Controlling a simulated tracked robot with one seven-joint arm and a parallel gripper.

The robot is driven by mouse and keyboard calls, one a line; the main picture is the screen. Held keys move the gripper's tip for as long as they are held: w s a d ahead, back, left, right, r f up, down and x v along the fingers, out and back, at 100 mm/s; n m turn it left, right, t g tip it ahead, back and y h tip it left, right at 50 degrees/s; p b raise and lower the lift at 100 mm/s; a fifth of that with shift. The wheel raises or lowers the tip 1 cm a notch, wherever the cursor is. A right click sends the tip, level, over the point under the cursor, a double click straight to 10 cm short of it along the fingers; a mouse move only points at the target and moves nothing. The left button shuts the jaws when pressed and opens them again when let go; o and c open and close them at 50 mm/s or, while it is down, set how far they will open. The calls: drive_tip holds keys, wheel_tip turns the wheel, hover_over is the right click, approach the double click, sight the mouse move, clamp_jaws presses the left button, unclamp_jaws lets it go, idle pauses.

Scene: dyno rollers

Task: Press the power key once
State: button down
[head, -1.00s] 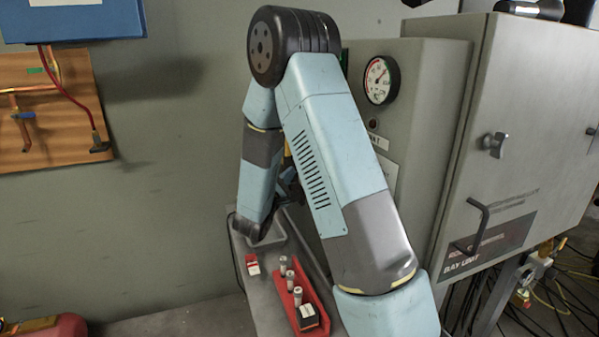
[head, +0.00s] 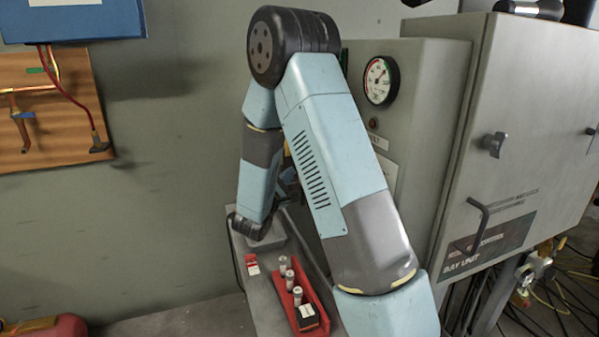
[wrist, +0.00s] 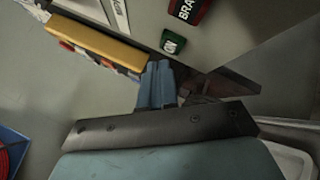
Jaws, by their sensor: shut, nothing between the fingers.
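My gripper (wrist: 157,83) shows in the wrist view as two blue fingers side by side, shut and empty. Its tips lie near the right end of a yellow bar (wrist: 98,42) with small red, blue and white parts along its lower edge. A small green piece with white lettering (wrist: 173,42) is just beyond the tips, and a red and dark labelled piece (wrist: 189,10) is above it. I cannot tell which part is the power key, nor whether the fingers touch anything. In the head view my arm hides the gripper and the panel area in front of it.
A grey cabinet with a round gauge (head: 380,81) stands behind my arm, with a handled cabinet (head: 532,150) at right. A red tray (head: 318,291) holds several upright cylinders on the grey bench (head: 262,299). A blue item (wrist: 12,150) is at lower left in the wrist view.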

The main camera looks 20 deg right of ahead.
drive_tip(key=shift+d, duration=0.15)
drive_tip(key=shift+d, duration=0.3)
drive_tip(key=shift+d, duration=0.4)
idle(0.7)
idle(0.4)
drive_tip(key=shift+a, duration=0.85)
drive_tip(key=a, duration=0.5)
drive_tip(key=shift+s, duration=0.1)
idle(0.8)
